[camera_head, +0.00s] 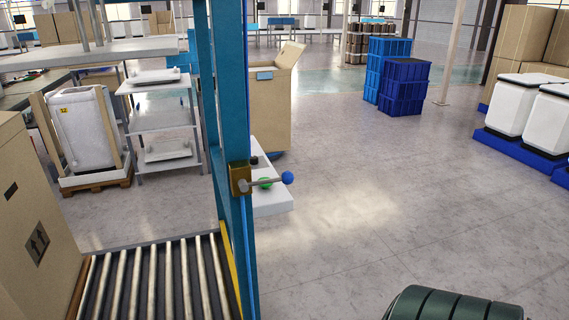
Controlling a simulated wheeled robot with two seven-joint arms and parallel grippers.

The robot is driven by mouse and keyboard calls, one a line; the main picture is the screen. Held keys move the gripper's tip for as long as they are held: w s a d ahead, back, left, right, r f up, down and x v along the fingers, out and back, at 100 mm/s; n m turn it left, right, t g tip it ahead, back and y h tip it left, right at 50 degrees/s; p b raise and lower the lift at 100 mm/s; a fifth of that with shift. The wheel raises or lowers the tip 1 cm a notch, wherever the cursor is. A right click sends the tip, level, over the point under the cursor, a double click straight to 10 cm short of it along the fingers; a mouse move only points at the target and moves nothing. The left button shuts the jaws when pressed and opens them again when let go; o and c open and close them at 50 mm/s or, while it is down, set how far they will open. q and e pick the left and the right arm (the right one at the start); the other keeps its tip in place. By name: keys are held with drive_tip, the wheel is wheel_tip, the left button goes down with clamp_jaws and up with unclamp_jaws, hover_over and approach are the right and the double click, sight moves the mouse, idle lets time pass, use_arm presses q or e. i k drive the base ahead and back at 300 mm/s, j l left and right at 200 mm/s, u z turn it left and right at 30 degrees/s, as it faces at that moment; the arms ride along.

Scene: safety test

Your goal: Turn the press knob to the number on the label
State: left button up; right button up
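A blue steel post (229,120) stands near the middle of the view. A brass-coloured box (240,178) is fixed to it, with a thin rod ending in a blue ball knob (288,178) pointing right. Behind the rod is a white ledge (272,202) with a green round piece (265,183) and a small dark piece on it. I cannot tell which of these is the press knob. A small yellow label (63,111) is on a white crated unit at the left; its number is too small to read surely. Neither gripper is in view.
A roller conveyor (160,285) and a cardboard box (35,225) fill the lower left. A dark ribbed rounded object (455,305) is cut off at the bottom right. Blue crates (405,88) and white containers on blue pallets (512,103) stand at right. The centre-right floor is clear.

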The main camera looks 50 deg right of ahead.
sight(254, 160)
drive_tip(key=z, duration=1.4)
